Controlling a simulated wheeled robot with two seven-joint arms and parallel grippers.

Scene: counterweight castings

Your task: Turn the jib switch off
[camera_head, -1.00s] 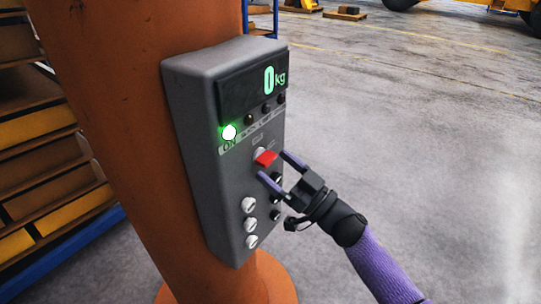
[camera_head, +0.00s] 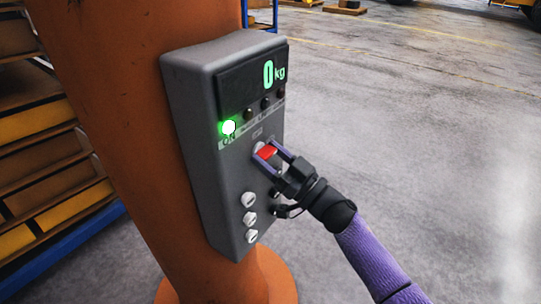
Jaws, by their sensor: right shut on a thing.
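The grey control box (camera_head: 212,170) is fixed to an orange column. Its red switch (camera_head: 266,152) sits in the middle of the front panel. My right gripper (camera_head: 269,154) has its fingers on either side of the red switch and is shut on it. The green lamp (camera_head: 229,128) above "ON" is lit. My left gripper is not in view.
The orange column (camera_head: 110,110) stands behind the box. White knobs (camera_head: 249,200) sit low on the panel, below the gripper. Shelving with yellow and brown bins (camera_head: 40,165) is at the left. Open concrete floor (camera_head: 420,130) lies to the right.

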